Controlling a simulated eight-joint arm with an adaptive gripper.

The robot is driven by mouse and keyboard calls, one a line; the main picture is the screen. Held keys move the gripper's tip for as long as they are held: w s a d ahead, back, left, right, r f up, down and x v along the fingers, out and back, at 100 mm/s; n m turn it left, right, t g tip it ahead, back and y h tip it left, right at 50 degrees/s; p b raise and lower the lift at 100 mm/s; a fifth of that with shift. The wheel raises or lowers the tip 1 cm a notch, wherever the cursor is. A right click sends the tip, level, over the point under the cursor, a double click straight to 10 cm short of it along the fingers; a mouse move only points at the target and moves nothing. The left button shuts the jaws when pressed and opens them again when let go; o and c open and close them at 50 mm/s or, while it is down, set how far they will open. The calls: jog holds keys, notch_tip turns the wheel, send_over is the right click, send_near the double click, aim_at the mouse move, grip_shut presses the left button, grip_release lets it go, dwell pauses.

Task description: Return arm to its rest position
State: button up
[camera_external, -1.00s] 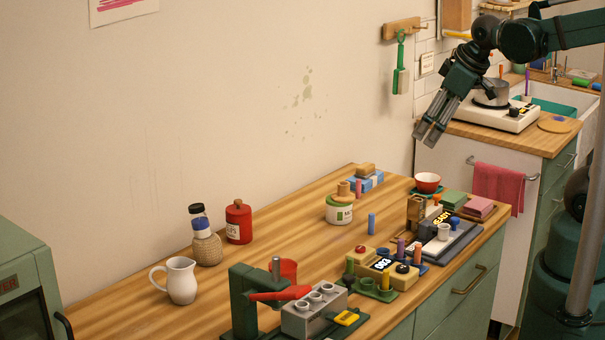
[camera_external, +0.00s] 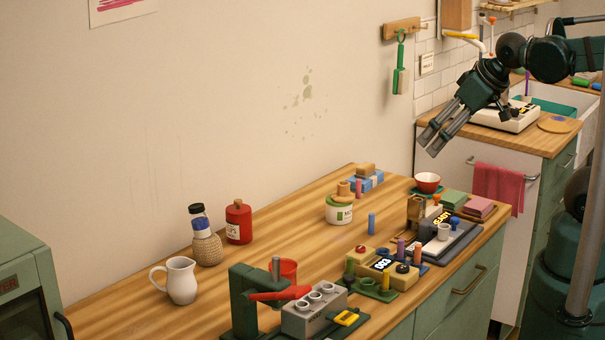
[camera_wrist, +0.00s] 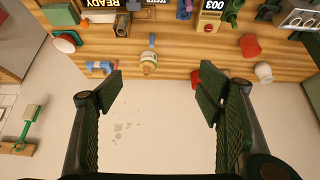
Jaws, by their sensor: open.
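My gripper (camera_external: 437,139) is in the air above the far right end of the wooden table, near the wall, with its fingers pointing down and left. In the wrist view my gripper (camera_wrist: 160,95) shows its dark green fingers spread wide with nothing between them. My arm reaches in from the upper right in the external view. Nothing touches the fingers.
The wooden table (camera_external: 140,318) holds a white pitcher (camera_external: 181,280), a red canister (camera_external: 239,221), a labelled jar (camera_external: 340,209) and a red bowl (camera_external: 427,182) below my gripper. A green tool (camera_external: 400,75) hangs on the wall. A counter with a hotplate (camera_external: 505,116) stands behind my gripper.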

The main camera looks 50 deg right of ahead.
jog(key=shift+f+b, duration=1.65)
jog(key=shift+f, duration=0.1)
